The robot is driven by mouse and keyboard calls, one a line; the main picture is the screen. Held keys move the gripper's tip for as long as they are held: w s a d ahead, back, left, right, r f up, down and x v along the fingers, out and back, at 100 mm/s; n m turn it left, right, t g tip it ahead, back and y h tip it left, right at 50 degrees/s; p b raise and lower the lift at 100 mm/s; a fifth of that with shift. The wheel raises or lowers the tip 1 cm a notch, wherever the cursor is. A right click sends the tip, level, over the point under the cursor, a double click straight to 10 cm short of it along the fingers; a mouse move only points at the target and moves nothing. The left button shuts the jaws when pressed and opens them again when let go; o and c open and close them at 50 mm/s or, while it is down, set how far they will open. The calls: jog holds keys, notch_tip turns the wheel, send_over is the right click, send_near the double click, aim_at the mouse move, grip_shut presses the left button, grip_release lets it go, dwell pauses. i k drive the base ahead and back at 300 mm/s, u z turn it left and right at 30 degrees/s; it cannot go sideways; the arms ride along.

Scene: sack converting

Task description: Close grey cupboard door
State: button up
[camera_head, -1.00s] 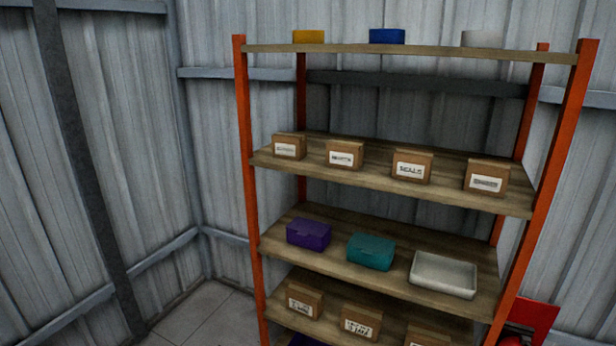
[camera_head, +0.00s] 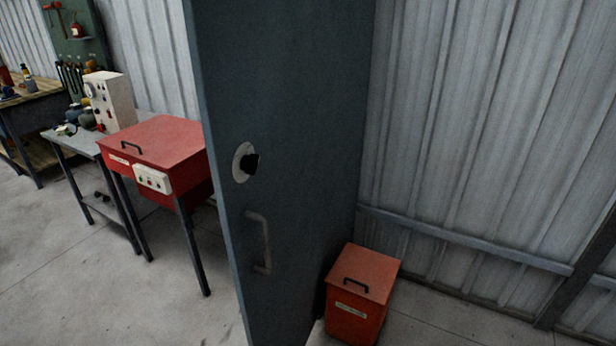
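A tall dark grey-blue cupboard door (camera_head: 290,130) stands in the middle of the head view, running from the top edge to the bottom edge. It has a bar handle (camera_head: 259,243) low on its face. Above the handle is a round pale plate with a black knob (camera_head: 246,162). The top and bottom of the door are cut off by the frame. My gripper is not in view.
A red lidded box on legs (camera_head: 160,150) stands left of the door, beside a grey table (camera_head: 70,140) with a gauge panel. A workbench (camera_head: 30,95) is at far left. A red bin (camera_head: 362,285) sits right of the door. Floor at front left is clear.

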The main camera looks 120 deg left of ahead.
aim_at(260, 68)
jog(key=u, duration=4)
jog(key=i, duration=1)
jog(key=z, duration=0.05)
